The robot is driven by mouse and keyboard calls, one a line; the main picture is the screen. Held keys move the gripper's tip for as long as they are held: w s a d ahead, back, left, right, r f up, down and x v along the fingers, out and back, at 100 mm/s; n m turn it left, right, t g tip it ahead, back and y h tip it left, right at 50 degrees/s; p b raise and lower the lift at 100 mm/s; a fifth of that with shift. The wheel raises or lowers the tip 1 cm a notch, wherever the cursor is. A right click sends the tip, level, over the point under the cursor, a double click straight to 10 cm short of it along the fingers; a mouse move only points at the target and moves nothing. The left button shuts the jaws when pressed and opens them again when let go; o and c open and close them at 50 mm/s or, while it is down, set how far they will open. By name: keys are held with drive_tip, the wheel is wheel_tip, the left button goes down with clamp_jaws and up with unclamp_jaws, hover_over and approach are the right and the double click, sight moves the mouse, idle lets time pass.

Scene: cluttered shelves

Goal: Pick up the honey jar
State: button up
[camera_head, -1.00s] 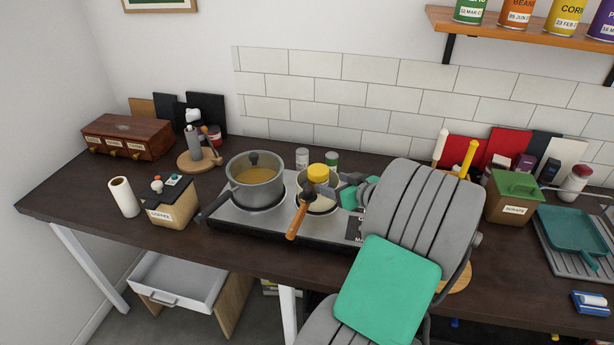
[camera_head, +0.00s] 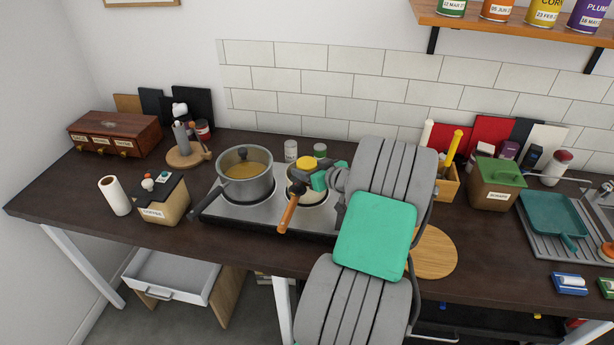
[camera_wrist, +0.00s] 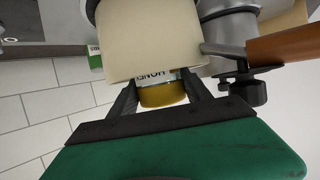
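The honey jar has a yellow lid (camera_head: 306,162) and stands at the smaller pan on the right side of the hob. In the wrist view its yellow lid (camera_wrist: 162,96) and a white label with dark letters show upside down. My gripper (camera_head: 312,178) has reached the jar from the right. In the wrist view my gripper's two dark fingers (camera_wrist: 163,92) are spread on either side of the jar, with a small gap at the left. A cream object (camera_wrist: 150,40) hides the rest of the jar and the fingertips' contact.
A grey pot (camera_head: 247,185) with yellowish contents stands left of the jar. The smaller pan's orange handle (camera_head: 289,213) points toward the front. Two small jars, one a white-topped jar (camera_head: 291,150), stand behind. A round wooden board (camera_head: 435,255) lies at the right.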

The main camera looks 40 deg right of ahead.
clamp_jaws()
drive_tip(key=shift+r, duration=0.15)
idle(0.5)
drive_tip(key=shift+r, duration=0.1)
drive_tip(key=shift+r+b, duration=1.1)
drive_tip(key=shift+r, duration=3.8)
